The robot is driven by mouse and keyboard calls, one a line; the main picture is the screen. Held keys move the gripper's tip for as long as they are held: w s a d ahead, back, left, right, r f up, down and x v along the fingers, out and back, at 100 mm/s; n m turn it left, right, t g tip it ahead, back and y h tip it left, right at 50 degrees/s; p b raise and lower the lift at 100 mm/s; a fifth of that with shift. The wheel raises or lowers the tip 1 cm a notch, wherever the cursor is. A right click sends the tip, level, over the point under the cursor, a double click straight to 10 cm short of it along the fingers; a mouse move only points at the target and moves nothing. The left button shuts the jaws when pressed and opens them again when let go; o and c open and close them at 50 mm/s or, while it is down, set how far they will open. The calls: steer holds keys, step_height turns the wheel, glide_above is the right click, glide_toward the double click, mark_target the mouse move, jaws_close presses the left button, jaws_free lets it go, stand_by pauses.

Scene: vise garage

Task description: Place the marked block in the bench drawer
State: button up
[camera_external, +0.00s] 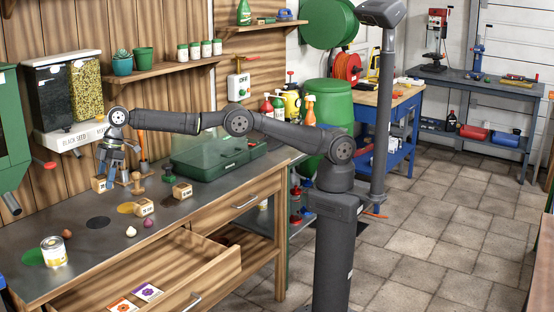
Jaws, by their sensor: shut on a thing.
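My gripper (105,176) points down over the left back part of the bench and is shut on a small wooden block (99,185) with a dark mark on its face. The mark is too small to read. Whether the block touches the bench top is hard to tell. Two other marked wooden blocks stand on the bench: one near the middle (144,207) and one farther right (182,192). The bench drawer (205,280) is pulled open at the front. Two cards, one orange (122,306) and one purple (148,292), lie in it.
A wooden stamp-like piece (137,184) stands close right of my gripper. A green clear-lidded case (218,155) lies behind. A tin (54,251), small bulbs (131,231) and colored discs (98,222) are at the front. Seed dispensers (70,95) hang behind my gripper.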

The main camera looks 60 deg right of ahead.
steer(key=shift+s+r, duration=0.15)
steer(key=shift+r, duration=0.25)
steer(key=s+d+f, duration=0.1)
steer(key=s+d, duration=0.6)
steer(key=s, duration=0.4)
steer(key=s+d, duration=0.7)
steer(key=s, duration=0.4)
glide_above(186, 271)
steer(key=s+a, duration=0.3)
steer(key=s, duration=0.1)
steer(key=shift+n, duration=0.4)
steer(key=f, duration=2.2)
steer(key=shift+a+f, duration=0.2)
steer(key=shift+f, duration=2.1)
steer(key=shift+f, duration=0.1)
